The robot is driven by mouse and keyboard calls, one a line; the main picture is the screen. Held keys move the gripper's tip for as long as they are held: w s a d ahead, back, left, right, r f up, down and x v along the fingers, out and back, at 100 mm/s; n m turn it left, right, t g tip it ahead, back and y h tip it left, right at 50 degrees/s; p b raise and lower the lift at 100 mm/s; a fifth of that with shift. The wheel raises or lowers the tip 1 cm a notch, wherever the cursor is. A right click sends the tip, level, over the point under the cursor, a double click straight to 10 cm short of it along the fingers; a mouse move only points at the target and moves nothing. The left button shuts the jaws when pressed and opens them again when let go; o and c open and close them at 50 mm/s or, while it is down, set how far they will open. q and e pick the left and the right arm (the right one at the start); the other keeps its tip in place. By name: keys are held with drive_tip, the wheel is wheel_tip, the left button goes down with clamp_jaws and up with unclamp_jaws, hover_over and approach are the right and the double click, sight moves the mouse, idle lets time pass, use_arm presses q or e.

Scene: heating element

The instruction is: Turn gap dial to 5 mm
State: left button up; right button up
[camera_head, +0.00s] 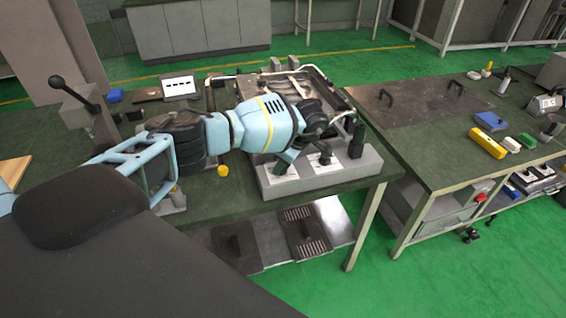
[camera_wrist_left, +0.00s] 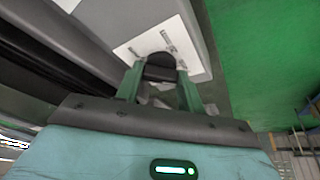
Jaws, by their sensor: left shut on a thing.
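A grey control box (camera_head: 335,177) stands on the front right of the green bench, with two white dial plates on its top. In the left wrist view, the gripper's green fingers (camera_wrist_left: 160,80) are shut on a black dial knob (camera_wrist_left: 160,66), one finger on each side. The knob stands on a white plate (camera_wrist_left: 178,40) with small dark print, too small to read. My right gripper is out of view.
A metal-framed apparatus (camera_head: 290,85) stands behind my left arm. A yellow object (camera_head: 223,170) lies on the bench left of the box. A second bench (camera_head: 440,130) with loose items is at the right, across a gap of green floor.

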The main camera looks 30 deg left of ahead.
use_arm(q)
drive_tip(key=o, duration=1)
drive_tip(key=v, duration=0.8)
drive_tip(key=shift+f, duration=0.1)
